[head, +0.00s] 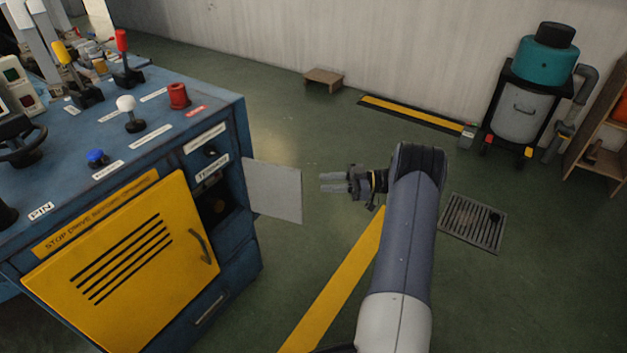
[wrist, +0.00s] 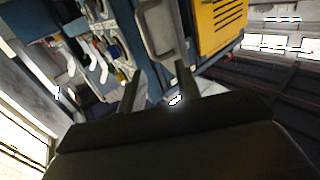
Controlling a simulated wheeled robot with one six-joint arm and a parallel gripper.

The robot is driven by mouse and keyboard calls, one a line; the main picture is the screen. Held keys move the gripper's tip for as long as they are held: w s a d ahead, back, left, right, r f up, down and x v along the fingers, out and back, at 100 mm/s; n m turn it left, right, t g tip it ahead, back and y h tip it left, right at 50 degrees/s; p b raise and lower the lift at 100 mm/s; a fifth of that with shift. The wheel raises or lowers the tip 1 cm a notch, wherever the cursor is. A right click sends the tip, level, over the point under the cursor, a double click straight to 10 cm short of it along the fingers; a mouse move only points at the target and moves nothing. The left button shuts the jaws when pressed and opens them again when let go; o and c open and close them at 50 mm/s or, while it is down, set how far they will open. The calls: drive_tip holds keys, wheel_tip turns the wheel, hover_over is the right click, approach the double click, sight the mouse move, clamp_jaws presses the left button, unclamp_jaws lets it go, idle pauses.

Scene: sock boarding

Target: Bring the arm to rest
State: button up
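My gripper (head: 323,182) is in the middle of the head view, at the end of my raised arm, with its fingers pointing left. The fingers are apart and nothing shows between them; they also stand apart in the wrist view (wrist: 157,82). The gripper is just right of a grey open door panel (head: 273,190) on the blue machine (head: 225,125). I cannot tell whether there is contact, but a small gap shows between them in the head view.
The machine has a yellow panel (head: 125,260), a dark open compartment (head: 215,205) and levers on top. A low wooden step (head: 323,79), a teal-topped canister (head: 545,60) and a floor grate (head: 472,222) stand apart from my arm.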

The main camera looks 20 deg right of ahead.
drive_tip(key=shift+v, duration=0.75)
drive_tip(key=b+x, duration=0.1)
drive_tip(key=x, duration=0.6)
drive_tip(key=shift+a, duration=0.1)
